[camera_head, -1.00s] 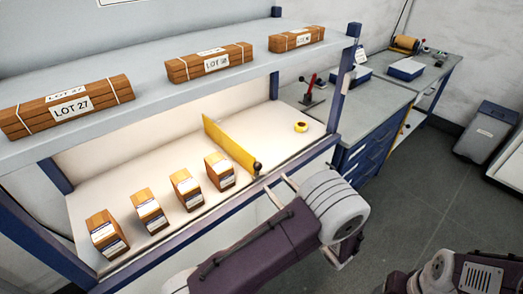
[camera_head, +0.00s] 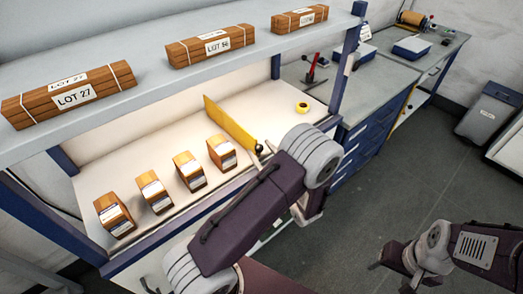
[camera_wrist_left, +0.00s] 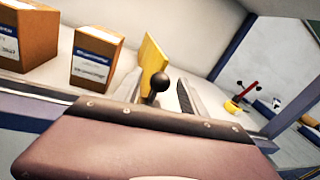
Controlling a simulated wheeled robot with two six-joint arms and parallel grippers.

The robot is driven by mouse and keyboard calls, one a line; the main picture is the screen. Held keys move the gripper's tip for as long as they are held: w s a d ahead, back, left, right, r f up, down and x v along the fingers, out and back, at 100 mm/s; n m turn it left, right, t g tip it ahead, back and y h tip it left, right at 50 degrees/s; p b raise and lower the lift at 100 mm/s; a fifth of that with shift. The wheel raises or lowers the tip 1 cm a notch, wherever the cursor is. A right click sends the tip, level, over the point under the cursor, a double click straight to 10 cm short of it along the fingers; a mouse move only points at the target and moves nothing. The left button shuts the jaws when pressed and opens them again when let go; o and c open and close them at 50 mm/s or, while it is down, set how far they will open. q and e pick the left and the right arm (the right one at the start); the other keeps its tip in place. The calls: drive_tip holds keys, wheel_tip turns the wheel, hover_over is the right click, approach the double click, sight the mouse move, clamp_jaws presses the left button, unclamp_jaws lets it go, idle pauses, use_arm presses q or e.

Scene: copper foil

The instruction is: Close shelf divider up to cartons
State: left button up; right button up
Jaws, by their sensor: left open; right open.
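The yellow shelf divider (camera_head: 229,124) stands upright on the lower shelf, to the right of the cartons. The black ball knob (camera_head: 259,148) is at its front end. Several brown cartons with white labels, the nearest one being this carton (camera_head: 222,153), stand in a spaced row; a gap separates it from the divider. My left gripper (camera_head: 266,153) is open at the divider's front end, partly hidden by its own arm. In the left wrist view the knob (camera_wrist_left: 158,83) appears between its two fingers, with the divider (camera_wrist_left: 152,58) behind. My right gripper (camera_head: 378,265) is open, low at right, away from the shelf.
A yellow tape roll (camera_head: 302,107) lies on the lower shelf right of the divider. Bundles marked LOT (camera_head: 211,46) lie on the upper shelf. A blue post (camera_head: 342,75) bounds the shelf's right side. A blue drawer bench (camera_head: 375,130) stands farther right.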

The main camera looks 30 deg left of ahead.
use_arm(q)
clamp_jaws()
idle(1.4)
